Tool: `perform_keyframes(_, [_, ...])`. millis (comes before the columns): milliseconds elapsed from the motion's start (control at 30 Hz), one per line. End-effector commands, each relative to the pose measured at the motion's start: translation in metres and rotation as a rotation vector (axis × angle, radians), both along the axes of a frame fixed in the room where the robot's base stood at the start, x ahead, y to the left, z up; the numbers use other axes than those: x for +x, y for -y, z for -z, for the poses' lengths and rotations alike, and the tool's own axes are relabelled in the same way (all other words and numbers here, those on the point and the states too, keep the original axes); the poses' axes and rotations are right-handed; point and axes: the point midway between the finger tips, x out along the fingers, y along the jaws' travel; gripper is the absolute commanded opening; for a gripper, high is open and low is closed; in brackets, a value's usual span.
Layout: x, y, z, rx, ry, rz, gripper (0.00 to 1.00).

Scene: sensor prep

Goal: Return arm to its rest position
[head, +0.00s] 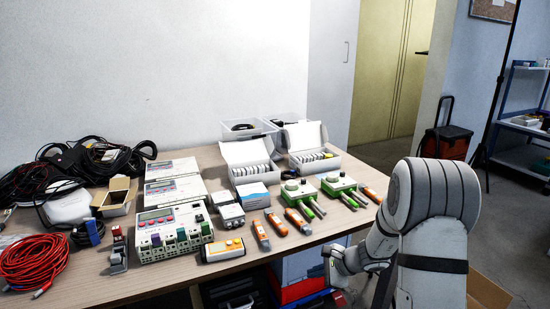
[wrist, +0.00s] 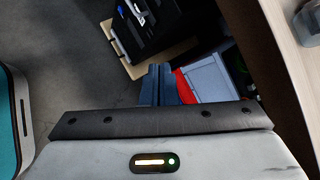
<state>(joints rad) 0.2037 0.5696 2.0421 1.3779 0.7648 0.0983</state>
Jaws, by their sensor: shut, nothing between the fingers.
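My arm (head: 432,220) is folded at the right of the head view, off the table's right front edge. Its wrist end (head: 345,264) hangs beside the table edge; the fingers cannot be made out there. In the wrist view my gripper (wrist: 159,72) shows as two dark blue fingers close together. It is shut and empty, pointing over the floor and the area under the table. No object touches it.
The wooden table (head: 170,283) holds a control box (head: 172,232), orange-handled tools (head: 299,221), green devices (head: 298,192), white boxes and cables. Blue and red crates (head: 300,285) stand under it. A cardboard box (head: 488,292) lies on the floor at right. A shelf (head: 520,130) stands behind.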

Motion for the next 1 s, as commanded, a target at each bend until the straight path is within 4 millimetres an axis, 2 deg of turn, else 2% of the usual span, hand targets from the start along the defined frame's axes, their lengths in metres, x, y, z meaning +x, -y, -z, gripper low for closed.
perform_keyframes(33, [-0.014,-0.008,-0.046,-0.04,0.034,-0.082,0.0])
perform_keyframes(100, [-0.036,-0.017,-0.084,-0.101,0.072,-0.197,0.0])
perform_keyframes(300, [-0.105,-0.029,-0.18,-0.29,0.168,-0.51,0.0])
perform_keyframes(500, [-0.176,-0.022,-0.26,-0.508,0.248,-0.801,0.0])
perform_keyframes(700, [-0.24,-0.001,-0.325,-0.75,0.305,-1.059,0.0])
perform_keyframes(800, [-0.264,0.012,-0.348,-0.861,0.319,-1.158,0.0])
perform_keyframes(1000, [-0.289,0.029,-0.37,-1.0,0.328,-1.271,0.0])
